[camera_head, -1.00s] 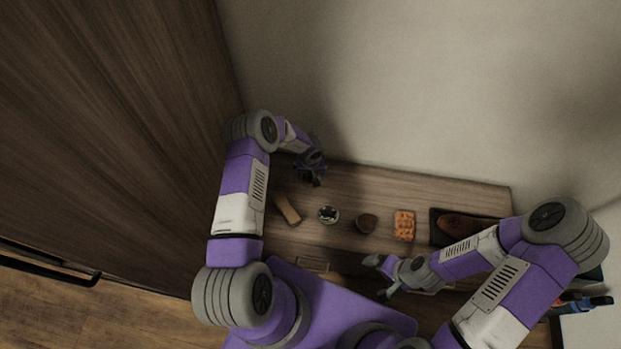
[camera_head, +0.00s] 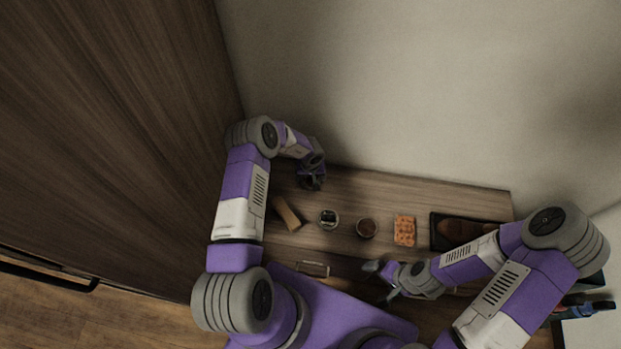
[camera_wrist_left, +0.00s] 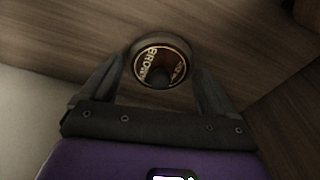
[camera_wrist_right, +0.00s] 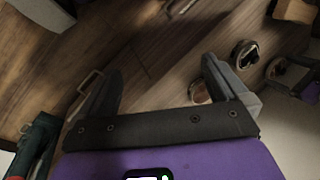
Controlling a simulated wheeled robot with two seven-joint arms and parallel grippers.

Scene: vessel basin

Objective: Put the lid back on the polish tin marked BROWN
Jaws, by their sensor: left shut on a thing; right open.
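A round lid marked BROWN (camera_wrist_left: 176,63) is between the fingers of my left gripper (camera_wrist_left: 160,75), with its label facing the wrist camera. In the head view my left gripper (camera_head: 312,184) is shut near the back left of the counter, and the lid is hard to make out there. A round tin with brown contents (camera_head: 367,228) stands near the counter's middle; its own marking is not readable. A second round tin with dark contents (camera_head: 328,219) is left of it, also visible in the right wrist view (camera_wrist_right: 244,54). My right gripper (camera_head: 382,281) is open and empty near the front edge.
A tan block (camera_head: 287,214) lies left of the tins, close to my left arm. An orange sponge-like block (camera_head: 404,230) and a dark tray (camera_head: 436,229) with a brown shoe are to the right. A wall runs behind; drawer handles (camera_head: 313,269) are at the front.

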